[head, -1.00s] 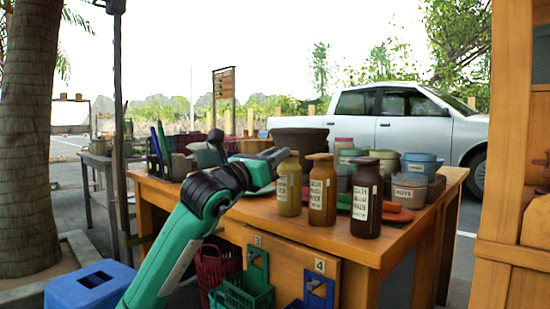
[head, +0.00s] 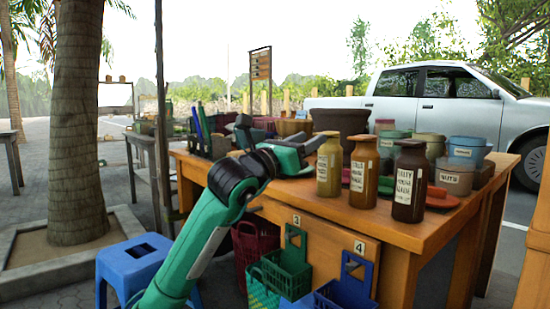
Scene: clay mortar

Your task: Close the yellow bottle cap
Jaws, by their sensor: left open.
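The yellow bottle (head: 329,167) stands upright on the orange wooden table (head: 400,231), leftmost of three labelled bottles. Its narrow top (head: 330,135) shows, but I cannot tell whether a cap is on it or how it sits. My left gripper (head: 308,156) is open just left of the yellow bottle, with its fingers towards the bottle's neck. I cannot tell whether a finger touches it. My right gripper is not in view.
An orange-brown bottle (head: 363,172) and a dark brown bottle (head: 409,182) stand close on the right. Behind are a large brown pot (head: 341,123) and several lidded jars. A blue stool (head: 135,262) stands at lower left.

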